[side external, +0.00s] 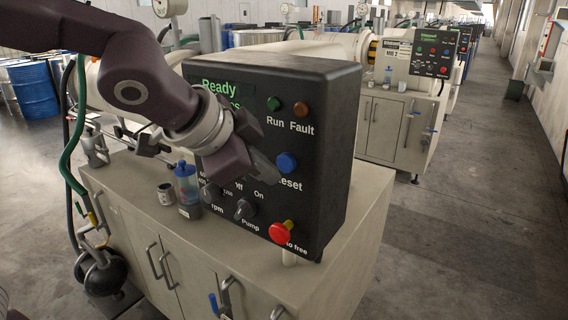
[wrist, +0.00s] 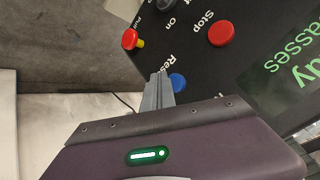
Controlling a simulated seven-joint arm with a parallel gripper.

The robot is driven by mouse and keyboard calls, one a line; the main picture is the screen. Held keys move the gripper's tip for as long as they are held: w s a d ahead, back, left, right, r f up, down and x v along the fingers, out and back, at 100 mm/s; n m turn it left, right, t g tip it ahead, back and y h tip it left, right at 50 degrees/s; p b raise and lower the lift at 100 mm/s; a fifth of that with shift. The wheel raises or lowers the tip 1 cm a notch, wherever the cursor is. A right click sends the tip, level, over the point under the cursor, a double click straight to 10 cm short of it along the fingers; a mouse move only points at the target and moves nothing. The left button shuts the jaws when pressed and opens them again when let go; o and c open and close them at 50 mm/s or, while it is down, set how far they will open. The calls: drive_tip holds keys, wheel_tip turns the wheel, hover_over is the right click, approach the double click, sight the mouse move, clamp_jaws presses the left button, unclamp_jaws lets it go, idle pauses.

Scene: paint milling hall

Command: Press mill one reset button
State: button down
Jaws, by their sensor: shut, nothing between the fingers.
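The blue reset button (side external: 286,163) sits on the right part of the black control panel (side external: 330,180) of the nearest mill. Its label is partly covered, leaving "eset" readable. My gripper (side external: 277,178) is shut and empty, in front of the panel, with its fingertips just left of and below the button. In the wrist view the blue button (wrist: 177,82) shows just right of the shut grey fingers (wrist: 158,78). I cannot tell whether they touch the panel. The screen (side external: 222,90) reads "Ready" in green.
A red Stop button (wrist: 222,33) shows in the wrist view. A blue bottle (side external: 187,184) and cup (side external: 166,194) stand left.

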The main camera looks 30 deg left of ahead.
drive_tip(key=s, duration=0.4)
drive_tip(key=shift+s, duration=0.35)
idle(0.3)
drive_tip(key=s+a+n+g+y, duration=0.2)
drive_tip(key=s+a+n, duration=0.3)
drive_tip(key=s+a, duration=0.5)
drive_tip(key=s+a+f+n+g+h, duration=0.1)
drive_tip(key=s+a+f+n, duration=0.1)
drive_tip(key=s, duration=0.6)
wheel_tip(320, 180, down, 2)
drive_tip(key=shift+f+n, duration=0.1)
drive_tip(key=shift+n, duration=0.7)
drive_tip(key=c, duration=2.1)
unclamp_jaws()
drive_tip(key=shift+a, duration=0.15)
